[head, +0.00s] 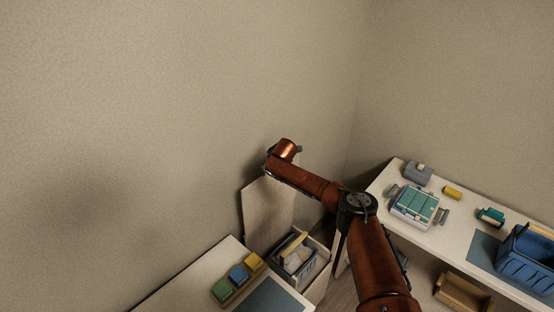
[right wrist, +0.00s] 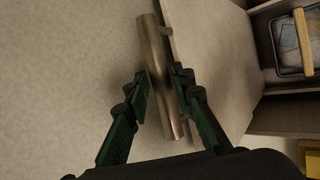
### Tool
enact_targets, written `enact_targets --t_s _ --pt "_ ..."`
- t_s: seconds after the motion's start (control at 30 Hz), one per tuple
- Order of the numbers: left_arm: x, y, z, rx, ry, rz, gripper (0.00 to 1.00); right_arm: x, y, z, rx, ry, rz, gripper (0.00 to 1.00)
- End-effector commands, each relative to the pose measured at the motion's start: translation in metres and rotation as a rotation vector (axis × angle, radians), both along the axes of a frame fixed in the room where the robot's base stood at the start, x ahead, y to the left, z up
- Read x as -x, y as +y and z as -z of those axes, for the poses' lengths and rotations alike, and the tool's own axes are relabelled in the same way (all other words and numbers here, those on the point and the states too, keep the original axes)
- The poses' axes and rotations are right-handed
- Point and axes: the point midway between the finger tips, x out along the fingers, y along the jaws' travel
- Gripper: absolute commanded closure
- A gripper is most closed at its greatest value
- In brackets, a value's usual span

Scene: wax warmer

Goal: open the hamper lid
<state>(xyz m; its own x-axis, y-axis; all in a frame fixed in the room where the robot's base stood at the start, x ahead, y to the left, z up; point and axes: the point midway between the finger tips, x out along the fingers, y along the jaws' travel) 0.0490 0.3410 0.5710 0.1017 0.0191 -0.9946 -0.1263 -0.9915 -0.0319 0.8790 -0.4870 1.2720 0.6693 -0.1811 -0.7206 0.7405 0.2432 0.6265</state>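The hamper lid (head: 266,212) is a flat beige panel, raised steeply at the back of the hamper (head: 317,285), close to the wall. The hamper is open at the top. The lid's pale surface (right wrist: 218,65) and its brown bar handle (right wrist: 157,50) show in the right wrist view. My right gripper (right wrist: 161,75) has one finger on each side of the bar, both close against it. In the head view my right wrist covers most of this gripper and the handle. My left gripper is not in view.
Inside the hamper are a grey-rimmed bin and pale and yellow items. A table at front left holds green, blue and yellow blocks (head: 238,275). A table at right holds a teal-topped warmer (head: 414,204) and a blue basket (head: 527,262). The wall is close behind the lid.

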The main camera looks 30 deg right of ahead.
Motion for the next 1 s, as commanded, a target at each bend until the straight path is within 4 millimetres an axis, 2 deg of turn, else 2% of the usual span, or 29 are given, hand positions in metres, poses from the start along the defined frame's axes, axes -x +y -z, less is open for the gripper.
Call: enact_targets --t_s 0.6,1.0 --pt "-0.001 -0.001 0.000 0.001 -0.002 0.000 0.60 0.060 0.015 -0.066 0.002 -0.001 0.000 0.77" --pt "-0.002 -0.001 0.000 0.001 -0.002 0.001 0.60 0.067 0.017 -0.074 0.002 -0.002 0.002 0.77"
